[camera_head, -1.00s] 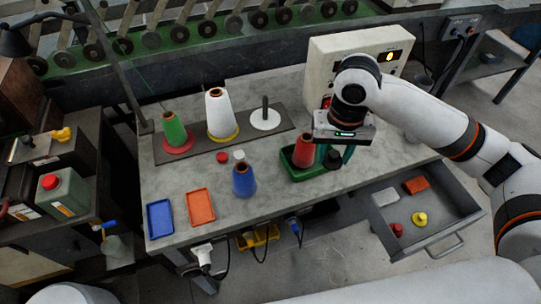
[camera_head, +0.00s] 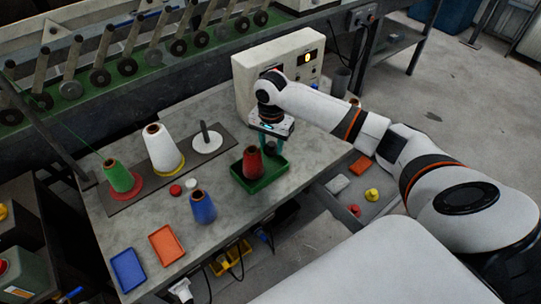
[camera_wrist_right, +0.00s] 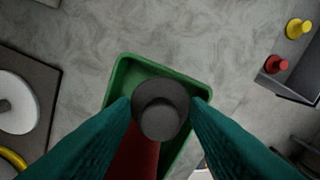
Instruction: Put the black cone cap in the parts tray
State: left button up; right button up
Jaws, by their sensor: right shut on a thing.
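The black cone cap (camera_wrist_right: 160,108) sits between the two teal fingers of my right gripper (camera_wrist_right: 160,112), which is shut on it. In the head view the right gripper (camera_head: 270,145) is over the back right part of the green tray (camera_head: 262,187). The wrist view shows the cap above the tray's inside, with the green rim (camera_wrist_right: 160,62) around it. Whether the cap touches the tray floor I cannot tell. A red cone (camera_head: 253,163) stands in the tray, close to the gripper. My left gripper is not in view.
A blue cone (camera_head: 202,207) and red and white caps lie left of the green tray. Blue (camera_head: 128,270) and orange (camera_head: 166,245) flat trays are at the front left. An open drawer (camera_head: 335,205) holds small parts at right. A control box (camera_head: 280,72) stands behind.

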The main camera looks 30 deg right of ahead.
aim_at(271, 151)
jog(key=shift+f, duration=2.9)
jog(key=o, duration=0.9)
jog(key=shift+f, duration=0.15)
jog(key=shift+o, duration=0.2)
notch_tip(271, 151, up, 12)
jog(key=shift+r, duration=0.2)
